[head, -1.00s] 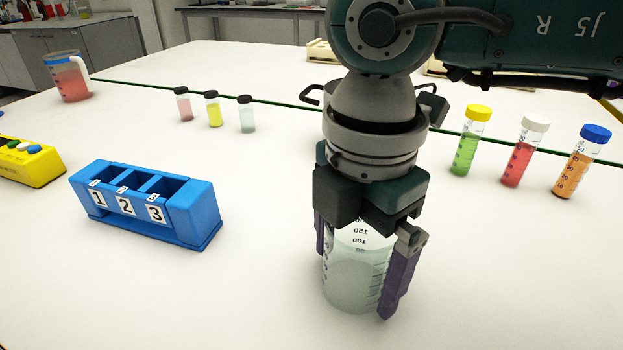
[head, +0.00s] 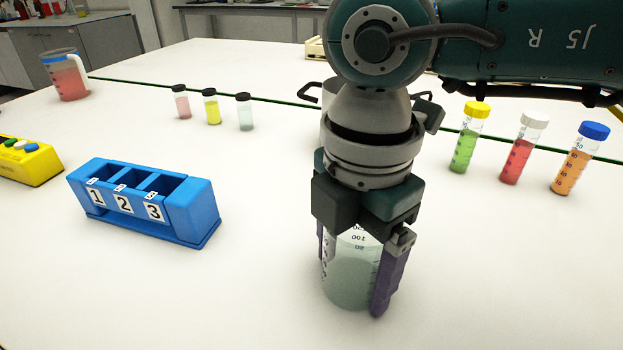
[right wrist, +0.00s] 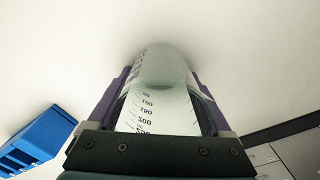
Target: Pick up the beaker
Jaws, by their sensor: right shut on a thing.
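The beaker (head: 348,268) is clear, with dark volume marks and a pale greenish liquid in its lower part. It stands upright on the white table, and I cannot see a gap under it. My right gripper (head: 352,284) comes down from above, with one purple finger on each side of the beaker, shut on it. The gripper hides the beaker's rim. In the right wrist view the beaker (right wrist: 165,95) lies between both fingers, its marks facing the camera. My left gripper is not in view.
A blue numbered rack (head: 190,215) stands left of the beaker, with a yellow block (head: 30,165) farther left. Several small vials (head: 211,108) and a jug (head: 68,77) stand behind. Capped green, red (head: 517,160) and orange tubes stand at right. The front table is clear.

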